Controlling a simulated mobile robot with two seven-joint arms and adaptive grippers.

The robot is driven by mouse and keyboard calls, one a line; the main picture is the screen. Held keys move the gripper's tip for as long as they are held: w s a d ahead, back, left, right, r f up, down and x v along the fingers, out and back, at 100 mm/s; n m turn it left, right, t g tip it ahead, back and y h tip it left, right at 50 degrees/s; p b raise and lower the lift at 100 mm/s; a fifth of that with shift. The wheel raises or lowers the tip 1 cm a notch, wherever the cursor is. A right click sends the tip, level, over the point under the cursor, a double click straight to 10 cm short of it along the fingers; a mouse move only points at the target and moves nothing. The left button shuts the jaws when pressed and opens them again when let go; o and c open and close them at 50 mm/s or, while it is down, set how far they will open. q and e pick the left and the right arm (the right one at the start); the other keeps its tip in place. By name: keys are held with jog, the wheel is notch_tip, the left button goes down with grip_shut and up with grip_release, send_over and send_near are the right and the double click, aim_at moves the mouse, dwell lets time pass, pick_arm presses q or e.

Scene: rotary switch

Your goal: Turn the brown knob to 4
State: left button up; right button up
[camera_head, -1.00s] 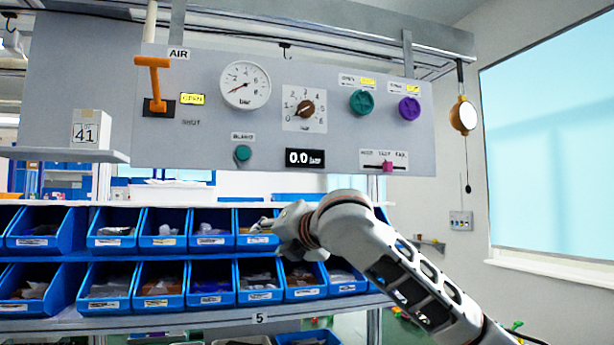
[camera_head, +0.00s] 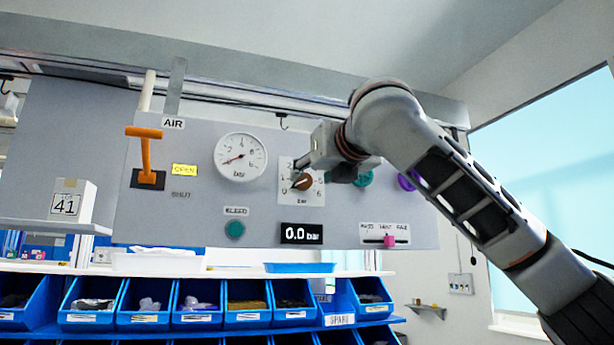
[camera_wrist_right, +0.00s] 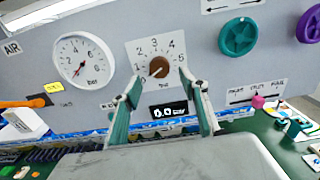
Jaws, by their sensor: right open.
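The brown knob (camera_head: 303,183) sits on a white square dial plate (camera_head: 313,199) on the grey panel, and its pointer is toward the lower left, by the 0 end. In the right wrist view the knob (camera_wrist_right: 158,67) shows between and beyond my fingertips, with the scale numbers around it. My right gripper (camera_head: 299,170) is open and empty in front of the dial. Its two fingers (camera_wrist_right: 160,82) are spread below and either side of the knob in the wrist view; contact cannot be told. The display (camera_head: 302,233) reads 0.0 bar. My left gripper is out of view.
A round gauge (camera_head: 240,157) and orange lever (camera_head: 147,155) are left of the dial. A green knob (camera_wrist_right: 238,36) and purple knob (camera_wrist_right: 309,25) are to its right. A teal bleed button (camera_head: 235,230) and pink slider (camera_head: 389,241) are lower. Blue bins (camera_head: 144,302) stand below.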

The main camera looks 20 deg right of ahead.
aim_at(305, 181)
jog(key=w+p, duration=0.1)
jog(key=w, duration=0.2)
jog(key=shift+w+a, duration=0.1)
jog(key=shift+w, duration=0.6)
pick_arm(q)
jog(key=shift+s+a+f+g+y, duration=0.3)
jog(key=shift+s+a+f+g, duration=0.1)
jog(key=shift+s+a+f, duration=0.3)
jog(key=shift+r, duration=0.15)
pick_arm(e)
jog(key=shift+c, duration=0.3)
jog(key=c, duration=1)
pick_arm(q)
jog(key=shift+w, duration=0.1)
pick_arm(e)
jog(key=shift+c, duration=0.2)
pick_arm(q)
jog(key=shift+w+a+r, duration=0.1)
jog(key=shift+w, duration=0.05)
